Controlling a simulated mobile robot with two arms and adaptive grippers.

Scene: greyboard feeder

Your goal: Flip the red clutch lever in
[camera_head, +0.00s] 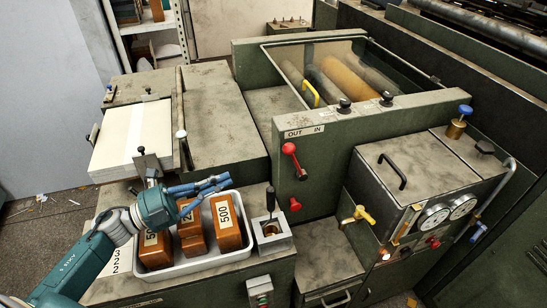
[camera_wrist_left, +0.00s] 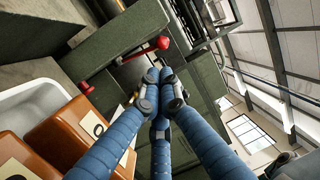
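The red clutch lever (camera_head: 291,150) stands on the green front panel of the feeder, under the label "OUT IN" (camera_head: 304,131). Its red knob is up and to the left, on the "OUT" side. In the left wrist view the lever's red knob (camera_wrist_left: 162,43) shows beyond my blue fingers. My left gripper (camera_head: 229,182) is left of and lower than the lever, above the white tray, and apart from the lever. Its fingertips (camera_wrist_left: 161,88) lie close together with nothing seen between them; whether they are shut is unclear. My right gripper is not in view.
A white tray (camera_head: 196,267) with brown weight blocks (camera_head: 227,222) lies under my left gripper. A black-handled lever (camera_head: 270,200) on a small metal box stands between gripper and panel. A second red knob (camera_head: 295,204) sits lower on the panel. Gauges (camera_head: 432,218) are at right.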

